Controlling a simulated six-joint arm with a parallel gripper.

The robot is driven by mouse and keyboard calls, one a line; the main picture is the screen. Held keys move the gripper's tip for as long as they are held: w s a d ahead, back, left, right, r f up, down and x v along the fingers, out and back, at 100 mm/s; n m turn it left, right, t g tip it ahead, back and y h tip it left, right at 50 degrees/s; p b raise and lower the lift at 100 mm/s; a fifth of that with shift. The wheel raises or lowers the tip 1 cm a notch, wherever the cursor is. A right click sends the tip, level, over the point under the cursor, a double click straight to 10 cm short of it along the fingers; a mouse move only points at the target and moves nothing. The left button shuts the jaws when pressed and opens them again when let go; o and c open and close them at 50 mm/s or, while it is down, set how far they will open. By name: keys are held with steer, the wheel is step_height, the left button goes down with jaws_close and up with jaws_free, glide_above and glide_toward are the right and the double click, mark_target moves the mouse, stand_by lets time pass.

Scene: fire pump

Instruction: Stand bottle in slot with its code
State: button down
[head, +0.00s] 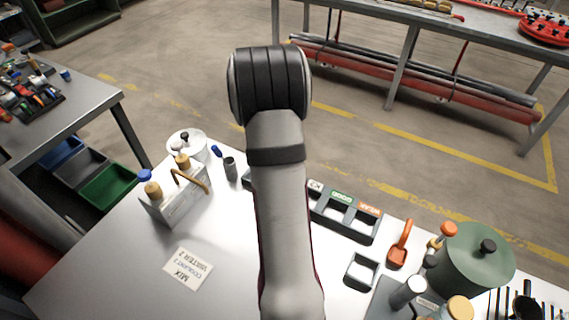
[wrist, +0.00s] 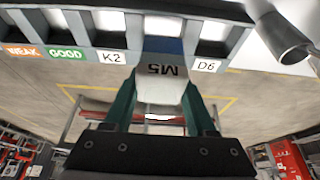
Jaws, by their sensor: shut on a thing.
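In the wrist view my gripper (wrist: 160,88) is shut on a pale bottle (wrist: 160,72) marked M5, whose code appears upside down. A blue band shows at the bottle's far end. The bottle overlaps the grey slotted rack (wrist: 240,45), between the slots labelled K2 (wrist: 111,57) and D6 (wrist: 206,65). The label behind the bottle is hidden. I cannot tell whether the bottle touches the rack or is inside a slot. In the head view the rack (head: 350,233) is partly covered by my arm, and my gripper is hidden there.
A caddy (head: 183,207) with capped bottles stands left on the table. A mix card (head: 188,268) lies in front of it. A green pot (head: 470,260), an orange scoop (head: 399,246) and a small tray (head: 361,271) stand right. A grey cylinder (wrist: 282,40) is near the rack's right end.

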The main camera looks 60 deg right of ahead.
steer(key=shift+f, duration=2.65)
steer(key=shift+d+f, duration=0.1)
steer(key=shift+f, duration=0.4)
steer(key=shift+c, duration=0.6)
jaws_free()
steer(key=shift+r, duration=4.15)
